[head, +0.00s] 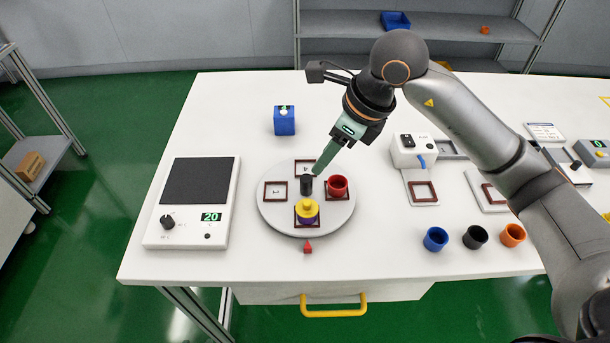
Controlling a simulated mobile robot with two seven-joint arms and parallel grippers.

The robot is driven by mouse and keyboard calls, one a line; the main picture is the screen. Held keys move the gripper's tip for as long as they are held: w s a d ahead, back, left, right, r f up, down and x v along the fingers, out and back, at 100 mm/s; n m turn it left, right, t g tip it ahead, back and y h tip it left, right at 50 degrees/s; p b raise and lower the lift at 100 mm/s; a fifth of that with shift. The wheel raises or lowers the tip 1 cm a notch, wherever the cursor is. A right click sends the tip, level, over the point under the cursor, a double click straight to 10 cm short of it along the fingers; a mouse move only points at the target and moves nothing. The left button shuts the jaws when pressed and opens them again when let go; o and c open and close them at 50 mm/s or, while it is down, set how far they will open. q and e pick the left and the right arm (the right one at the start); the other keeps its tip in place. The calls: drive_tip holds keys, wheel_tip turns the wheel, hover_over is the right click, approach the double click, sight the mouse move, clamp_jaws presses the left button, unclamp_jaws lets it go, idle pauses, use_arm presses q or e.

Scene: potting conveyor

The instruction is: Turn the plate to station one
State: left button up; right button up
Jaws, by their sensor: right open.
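The round grey plate (334,222) lies on the white table, with several brown square frames on it. A black upright knob (306,185) stands at its middle. A red pot (337,187) sits in the right frame, and a purple pot with a yellow piece on top (306,211) sits in the front frame. The left frame (275,191) and back frame hold no pot. A red pointer (308,247) lies at the plate's front edge. My right gripper (319,171) points down at the knob from the upper right; whether it touches is unclear. My left gripper is out of view.
A scale-like device (196,258) reading 20 stands left of the plate. A blue box (284,121) stands behind it. A white dispenser (410,150) is at the right. Blue (435,239), black (475,237) and orange (512,236) pots stand at the front right.

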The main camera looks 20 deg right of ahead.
sight(308, 179)
drive_tip(key=x, duration=0.9)
drive_tip(key=shift+w+a+f, duration=0.15)
drive_tip(key=shift+a+f, duration=0.05)
drive_tip(key=shift+f, duration=0.15)
drive_tip(key=shift+c, duration=0.2)
clamp_jaws()
idle(0.7)
